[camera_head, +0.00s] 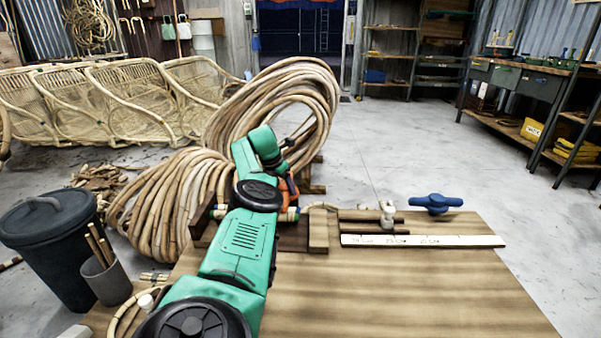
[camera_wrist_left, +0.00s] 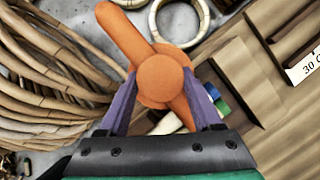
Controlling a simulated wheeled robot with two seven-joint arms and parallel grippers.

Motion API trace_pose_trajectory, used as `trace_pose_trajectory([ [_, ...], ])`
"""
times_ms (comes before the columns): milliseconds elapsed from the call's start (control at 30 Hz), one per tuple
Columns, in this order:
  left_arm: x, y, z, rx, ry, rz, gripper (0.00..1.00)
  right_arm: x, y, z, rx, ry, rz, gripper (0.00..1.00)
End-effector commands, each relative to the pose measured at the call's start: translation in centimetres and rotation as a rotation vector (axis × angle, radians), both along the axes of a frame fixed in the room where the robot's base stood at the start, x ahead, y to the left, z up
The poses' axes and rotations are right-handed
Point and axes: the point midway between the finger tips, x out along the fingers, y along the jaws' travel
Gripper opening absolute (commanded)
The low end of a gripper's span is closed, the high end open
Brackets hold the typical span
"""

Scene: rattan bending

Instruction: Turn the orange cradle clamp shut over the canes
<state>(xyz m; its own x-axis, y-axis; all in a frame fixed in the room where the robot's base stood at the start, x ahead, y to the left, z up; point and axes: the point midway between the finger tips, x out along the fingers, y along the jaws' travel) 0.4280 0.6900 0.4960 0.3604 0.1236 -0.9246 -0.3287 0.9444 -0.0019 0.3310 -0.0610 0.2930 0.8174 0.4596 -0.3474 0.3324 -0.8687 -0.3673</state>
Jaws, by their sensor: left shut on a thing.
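The orange cradle clamp (camera_wrist_left: 165,80) fills the middle of the left wrist view, with a round hub and a handle reaching to the upper left. A bit of it also shows in the head view (camera_head: 288,188) beside my arm. My left gripper (camera_wrist_left: 165,95) has its purple fingers on either side of the hub and is shut on the clamp. Large bundles of canes (camera_head: 180,200) lie at the left and behind the clamp. Pale cane ends and the cradle beneath the hub are mostly hidden by the gripper. My right gripper is not in view.
The wooden table (camera_head: 400,300) is clear at the front right. A white ruler strip (camera_head: 420,241), a blue handled clamp (camera_head: 436,203) and a small white fitting (camera_head: 388,214) are at its back. A dark bin (camera_head: 45,250) and a cup of sticks (camera_head: 106,280) stand at the left.

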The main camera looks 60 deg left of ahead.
Motion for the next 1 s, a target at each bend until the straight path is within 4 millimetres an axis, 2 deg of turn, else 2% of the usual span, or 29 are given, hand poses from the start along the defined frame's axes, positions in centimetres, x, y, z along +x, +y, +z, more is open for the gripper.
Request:
trace_pose_trajectory([
  [433, -0.4, 0.5, 0.3, 0.010, -0.007, -0.013, 0.00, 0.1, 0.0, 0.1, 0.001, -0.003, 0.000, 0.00],
  [467, -0.4, 0.5, 0.3, 0.011, -0.008, -0.014, 0.74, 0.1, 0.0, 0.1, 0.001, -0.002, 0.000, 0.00],
  [500, -0.3, 0.4, 0.3, 0.010, -0.008, -0.014, 0.89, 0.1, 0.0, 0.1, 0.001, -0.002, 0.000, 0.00],
  [533, -0.3, 0.4, 0.2, 0.010, -0.007, -0.013, 0.95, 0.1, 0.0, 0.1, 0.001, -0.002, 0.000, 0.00],
  [833, -0.4, 0.3, 0.2, 0.005, -0.002, -0.012, 0.95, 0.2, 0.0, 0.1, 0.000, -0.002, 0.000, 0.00],
  [1000, -0.7, 0.3, 1.2, 0.003, 0.000, -0.010, 0.95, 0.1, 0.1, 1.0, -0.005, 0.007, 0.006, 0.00],
])
